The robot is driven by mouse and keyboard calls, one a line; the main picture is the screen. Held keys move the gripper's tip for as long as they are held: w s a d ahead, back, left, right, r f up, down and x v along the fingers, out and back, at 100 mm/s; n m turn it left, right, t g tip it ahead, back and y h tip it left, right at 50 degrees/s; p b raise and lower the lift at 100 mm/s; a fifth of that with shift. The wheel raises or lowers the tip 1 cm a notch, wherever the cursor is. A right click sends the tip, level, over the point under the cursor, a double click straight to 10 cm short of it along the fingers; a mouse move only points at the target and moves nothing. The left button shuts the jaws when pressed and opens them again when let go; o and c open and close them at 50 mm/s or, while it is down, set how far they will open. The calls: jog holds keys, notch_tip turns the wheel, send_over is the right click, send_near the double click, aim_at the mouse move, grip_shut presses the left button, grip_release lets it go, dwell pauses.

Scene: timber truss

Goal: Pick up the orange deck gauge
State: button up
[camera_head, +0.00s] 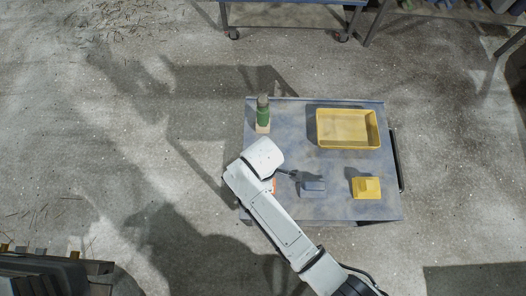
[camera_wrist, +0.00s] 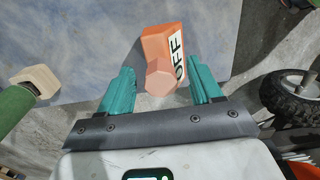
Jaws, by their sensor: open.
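The orange deck gauge (camera_wrist: 158,45) is in the upper middle of the wrist view, an orange block with a paler hexagonal end and a white label reading "OFF". My gripper (camera_wrist: 162,72) is open, its two teal fingers apart on either side of the gauge's near end. I cannot tell how far the fingertips are above or around it. In the head view only a sliver of orange (camera_head: 274,185) shows beside my white arm, which hides the rest and most of the gripper.
The grey-blue cart top (camera_head: 290,148) carries a yellow tray (camera_head: 347,146), a yellow block (camera_head: 366,188), a small blue-grey block (camera_head: 313,188) and a green tool with a wooden end (camera_head: 263,116). The green tool also shows left in the wrist view (camera_wrist: 18,105). The middle is clear.

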jog(key=shift+f, duration=0.3)
jog(key=shift+c, duration=0.3)
grip_shut()
jog(key=shift+r, duration=0.1)
